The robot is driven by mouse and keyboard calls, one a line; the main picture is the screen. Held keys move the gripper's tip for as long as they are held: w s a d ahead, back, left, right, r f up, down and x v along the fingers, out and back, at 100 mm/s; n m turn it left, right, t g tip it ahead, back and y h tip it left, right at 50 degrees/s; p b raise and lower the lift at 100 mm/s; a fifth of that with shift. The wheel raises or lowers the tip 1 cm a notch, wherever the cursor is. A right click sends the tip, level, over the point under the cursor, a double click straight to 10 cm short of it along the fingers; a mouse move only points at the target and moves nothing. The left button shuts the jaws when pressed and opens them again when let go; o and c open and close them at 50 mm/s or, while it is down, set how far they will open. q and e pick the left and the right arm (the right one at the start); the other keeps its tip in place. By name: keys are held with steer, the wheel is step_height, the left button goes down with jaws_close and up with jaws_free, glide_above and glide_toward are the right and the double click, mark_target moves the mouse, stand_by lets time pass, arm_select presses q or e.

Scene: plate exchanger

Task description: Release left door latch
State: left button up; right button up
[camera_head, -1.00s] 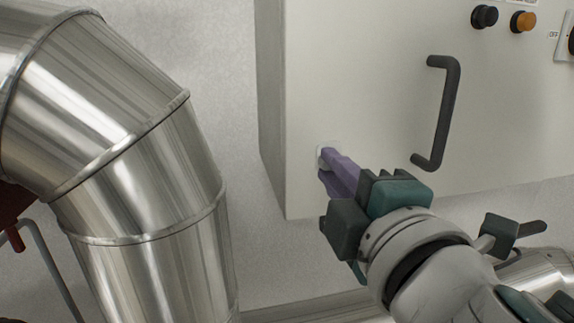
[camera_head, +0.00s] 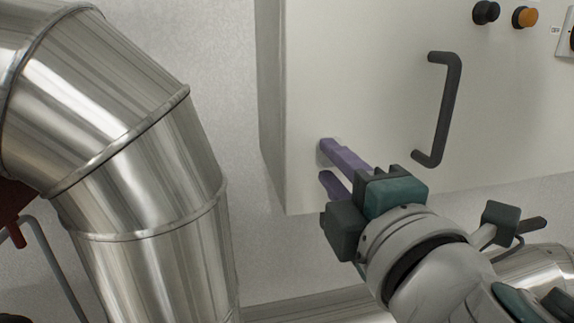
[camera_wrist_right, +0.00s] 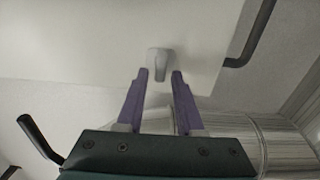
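The door latch (camera_wrist_right: 159,58) is a small pale grey piece on the cabinet door's lower left corner. In the right wrist view it lies just beyond and between my right gripper's fingertips, its lower end close to the gap. My right gripper (camera_head: 328,162) has two purple fingers, spread apart and reaching to the door's lower left corner. Its fingers also show in the right wrist view (camera_wrist_right: 160,74), with nothing held between them. In the head view the latch is mostly hidden by the fingers. My left gripper is not in view.
The pale cabinet (camera_head: 370,110) has a dark bar handle (camera_head: 448,110) right of the gripper. A black knob (camera_head: 486,13) and an orange one (camera_head: 523,17) are above. A large shiny metal pipe (camera_head: 140,160) fills the left. The wall between pipe and cabinet is bare.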

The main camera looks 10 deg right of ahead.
steer(key=shift+o, duration=0.7)
steer(key=s+b, duration=0.3)
steer(key=s, duration=0.7)
steer(key=shift+d, duration=0.2)
